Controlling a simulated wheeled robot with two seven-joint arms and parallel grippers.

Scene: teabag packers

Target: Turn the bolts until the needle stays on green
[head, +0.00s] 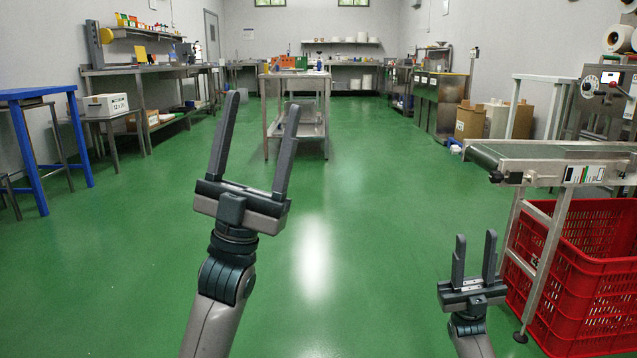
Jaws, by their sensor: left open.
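A packing machine with a conveyor (555,153) stands at the right. A small white panel with dark, red and green marks (584,174) is on the conveyor's side; I cannot make out a needle on it. A small red-and-white part (611,77) shows on the machine's upper body, too small to read. No bolts can be told apart. My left gripper (262,101) is raised left of centre, open and empty, far from the machine. My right gripper (475,235) is open and empty, lower right, just left of the conveyor's legs in the picture.
A red crate (590,290) stands under the conveyor. A steel trolley table (297,76) stands ahead in mid-room. A blue table (38,95) and steel benches line the left. Cardboard boxes (470,121) are behind the conveyor. The green floor (330,220) is clear in the middle.

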